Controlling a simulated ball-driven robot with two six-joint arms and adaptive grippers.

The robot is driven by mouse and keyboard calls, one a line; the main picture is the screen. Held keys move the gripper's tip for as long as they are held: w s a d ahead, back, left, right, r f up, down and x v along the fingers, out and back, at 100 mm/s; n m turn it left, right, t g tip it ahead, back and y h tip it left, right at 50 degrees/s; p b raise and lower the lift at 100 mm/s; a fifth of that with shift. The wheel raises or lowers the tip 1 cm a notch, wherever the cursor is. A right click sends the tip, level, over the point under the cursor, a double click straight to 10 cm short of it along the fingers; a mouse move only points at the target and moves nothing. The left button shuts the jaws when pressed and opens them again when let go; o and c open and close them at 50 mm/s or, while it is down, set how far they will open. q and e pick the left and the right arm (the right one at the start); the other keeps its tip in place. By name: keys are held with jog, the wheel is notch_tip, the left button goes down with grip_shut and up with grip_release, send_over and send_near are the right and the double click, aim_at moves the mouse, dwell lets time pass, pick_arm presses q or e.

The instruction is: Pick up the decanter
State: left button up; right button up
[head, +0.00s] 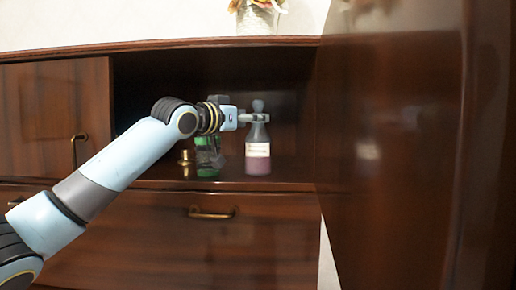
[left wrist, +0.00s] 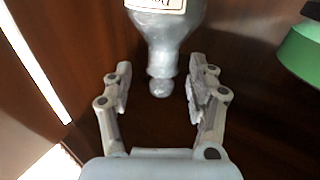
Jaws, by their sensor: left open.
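The decanter (head: 258,150) stands upright on the shelf inside the open cabinet. It is clear glass with a pale label, purplish liquid low down and a round stopper on top. My left gripper (head: 254,117) is at the height of its neck. In the left wrist view, the decanter (left wrist: 165,38) shows upside down, with its neck and stopper between the spread fingers of my left gripper (left wrist: 158,97). The fingers are open, with a gap on both sides. My right gripper is not in view.
A green bottle (head: 207,158) and a small brass object (head: 186,157) stand left of the decanter. A large brown wooden panel (head: 400,150) rises close on the right. A vase of flowers (head: 256,18) stands on the cabinet top (head: 150,45).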

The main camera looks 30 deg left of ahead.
aim_at(258, 113)
pick_arm(q)
jog(key=w+p, duration=0.1)
jog(key=w, duration=0.3)
jog(key=shift+a+r+p, duration=0.1)
jog(key=shift+r+p, duration=0.1)
jog(key=shift+p, duration=0.2)
jog(key=shift+w, duration=0.2)
jog(key=shift+s+f, duration=0.1)
jog(key=shift+s, duration=0.05)
jog(key=shift+c, duration=0.8)
grip_shut()
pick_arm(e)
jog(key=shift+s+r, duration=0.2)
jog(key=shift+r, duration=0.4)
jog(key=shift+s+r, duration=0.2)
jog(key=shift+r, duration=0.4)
